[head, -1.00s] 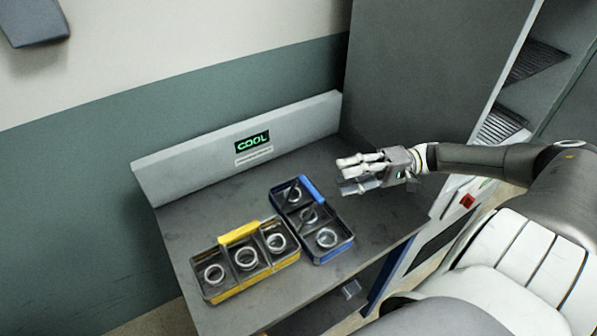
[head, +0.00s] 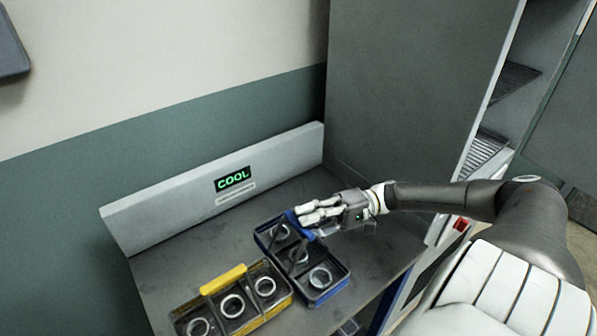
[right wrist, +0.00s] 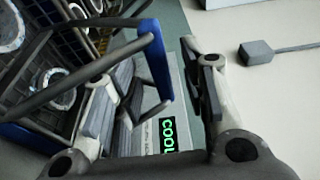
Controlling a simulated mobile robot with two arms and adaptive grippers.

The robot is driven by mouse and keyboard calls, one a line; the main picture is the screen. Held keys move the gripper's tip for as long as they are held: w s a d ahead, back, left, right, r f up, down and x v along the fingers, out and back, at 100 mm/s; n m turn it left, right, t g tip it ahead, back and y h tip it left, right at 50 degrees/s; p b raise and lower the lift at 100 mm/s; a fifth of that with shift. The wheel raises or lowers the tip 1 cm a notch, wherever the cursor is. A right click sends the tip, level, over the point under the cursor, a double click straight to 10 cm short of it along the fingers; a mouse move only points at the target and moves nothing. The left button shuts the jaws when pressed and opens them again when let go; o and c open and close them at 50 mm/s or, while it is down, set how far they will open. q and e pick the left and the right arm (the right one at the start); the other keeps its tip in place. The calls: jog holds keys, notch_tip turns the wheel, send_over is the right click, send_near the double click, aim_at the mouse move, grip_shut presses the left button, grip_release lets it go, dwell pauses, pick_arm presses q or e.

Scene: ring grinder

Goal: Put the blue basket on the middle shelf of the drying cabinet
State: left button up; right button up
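The blue basket (head: 327,292), a dark divided tray with blue trim and a blue-topped handle, stands on the bench with several metal rings in it. The right gripper (head: 304,218) is at its handle, level with the far end of the basket. In the right wrist view the fingers (right wrist: 165,95) are apart, and the blue grip of the handle (right wrist: 156,58) shows in the gap between them; I cannot tell whether they touch it. The drying cabinet (head: 420,85) stands open-fronted at the right, with slatted shelves (head: 484,150) partly visible. The left gripper is out of view.
A yellow basket (head: 262,322) with several rings stands close to the left of the blue one. The grey bench (head: 160,270) has a raised back panel showing COOL (head: 233,179). The cabinet's side wall borders the bench on the right. Bench surface right of the blue basket is clear.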

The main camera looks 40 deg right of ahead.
jog(key=x, duration=0.2)
jog(key=shift+w+a, duration=0.2)
grip_shut()
